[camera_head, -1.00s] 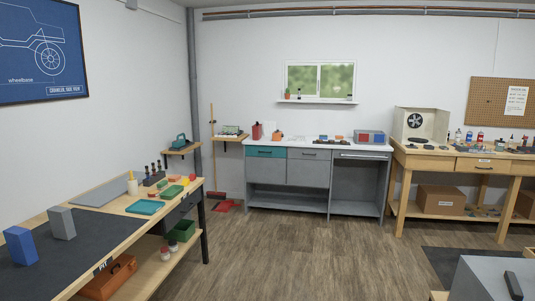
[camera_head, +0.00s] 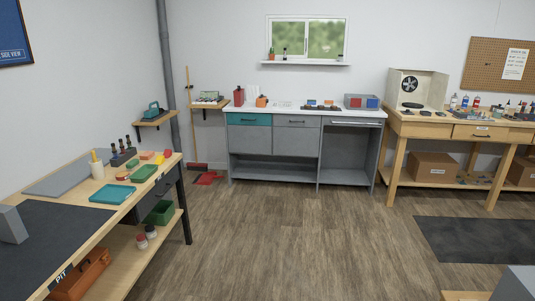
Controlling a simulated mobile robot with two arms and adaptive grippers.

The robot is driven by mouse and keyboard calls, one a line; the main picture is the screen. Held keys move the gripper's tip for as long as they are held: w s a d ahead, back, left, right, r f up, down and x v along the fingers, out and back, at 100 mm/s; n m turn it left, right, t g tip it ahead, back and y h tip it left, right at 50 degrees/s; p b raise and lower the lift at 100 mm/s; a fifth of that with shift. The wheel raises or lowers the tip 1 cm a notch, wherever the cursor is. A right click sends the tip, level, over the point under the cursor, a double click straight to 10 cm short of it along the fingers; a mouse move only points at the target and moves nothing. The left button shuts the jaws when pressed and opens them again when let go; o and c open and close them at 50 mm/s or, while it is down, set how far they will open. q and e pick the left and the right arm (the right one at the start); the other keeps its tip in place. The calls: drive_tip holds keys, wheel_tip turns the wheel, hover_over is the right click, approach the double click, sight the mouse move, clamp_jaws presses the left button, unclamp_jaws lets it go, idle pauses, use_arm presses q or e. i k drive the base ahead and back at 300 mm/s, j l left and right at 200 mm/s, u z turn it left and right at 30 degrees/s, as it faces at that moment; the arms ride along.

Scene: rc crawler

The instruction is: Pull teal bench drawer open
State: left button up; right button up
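The teal drawer (camera_head: 248,119) is at the upper left of the grey bench (camera_head: 273,167) against the far wall. Its front looks flush with the bench, and a dark handle runs across it. It is across the room from me, with open floor between. Neither of my grippers shows in the head view.
A wooden workbench (camera_head: 133,228) with a dark mat runs along the left side. Another wooden bench (camera_head: 468,131) stands at the right by a dark floor mat (camera_head: 470,239). Brown floor (camera_head: 285,235) is clear up to the grey bench. A red dustpan (camera_head: 209,178) lies left of it.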

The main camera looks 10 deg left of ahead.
sight(233, 118)
drive_tip(key=i+j+u, duration=0.1)
drive_tip(key=i+u, duration=0.35)
drive_tip(key=i, duration=4.1)
